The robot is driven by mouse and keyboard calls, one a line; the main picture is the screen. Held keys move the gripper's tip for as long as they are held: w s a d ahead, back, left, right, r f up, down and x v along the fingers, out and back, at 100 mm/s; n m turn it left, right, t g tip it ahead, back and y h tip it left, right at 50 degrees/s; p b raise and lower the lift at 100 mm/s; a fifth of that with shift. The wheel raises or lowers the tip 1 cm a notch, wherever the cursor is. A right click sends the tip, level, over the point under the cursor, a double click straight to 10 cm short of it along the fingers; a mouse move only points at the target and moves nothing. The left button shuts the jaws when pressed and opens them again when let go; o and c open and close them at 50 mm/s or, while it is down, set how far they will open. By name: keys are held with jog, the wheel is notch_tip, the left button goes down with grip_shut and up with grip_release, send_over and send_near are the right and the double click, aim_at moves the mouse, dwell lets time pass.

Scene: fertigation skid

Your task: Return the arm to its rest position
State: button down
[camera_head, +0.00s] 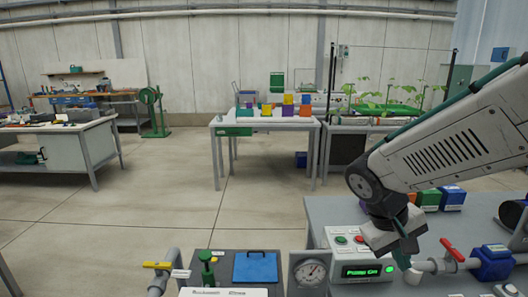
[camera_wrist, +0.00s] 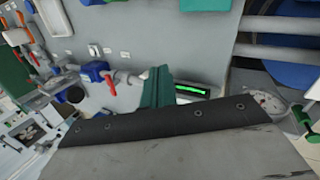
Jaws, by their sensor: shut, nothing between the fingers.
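My arm reaches in from the right side of the head view and bends down over the skid table. My gripper (camera_head: 408,258) is shut with nothing in it, its tip low in front of the pump control box (camera_head: 338,242). In the wrist view the green gripper fingers (camera_wrist: 157,88) are together. They partly cover the lit green display (camera_wrist: 192,91). I cannot tell from these views whether the tip touches the box.
A red-handled valve (camera_head: 452,250) on a pipe stands right of my gripper. A pressure gauge (camera_head: 311,272) and a blue panel (camera_head: 255,267) lie left of it. Coloured boxes (camera_head: 428,198) sit behind my wrist. Open floor (camera_head: 170,195) lies beyond, before the back benches.

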jog(key=s+r+m+t+y, duration=0.1)
jog(key=s+r+y, duration=0.1)
jog(key=s, duration=0.6)
jog(key=s+a+r+y, duration=0.1)
jog(key=s+r+y, duration=0.2)
jog(key=s+r, duration=0.2)
jog(key=shift+s+m+t, duration=0.4)
jog(key=shift+s, duration=0.95)
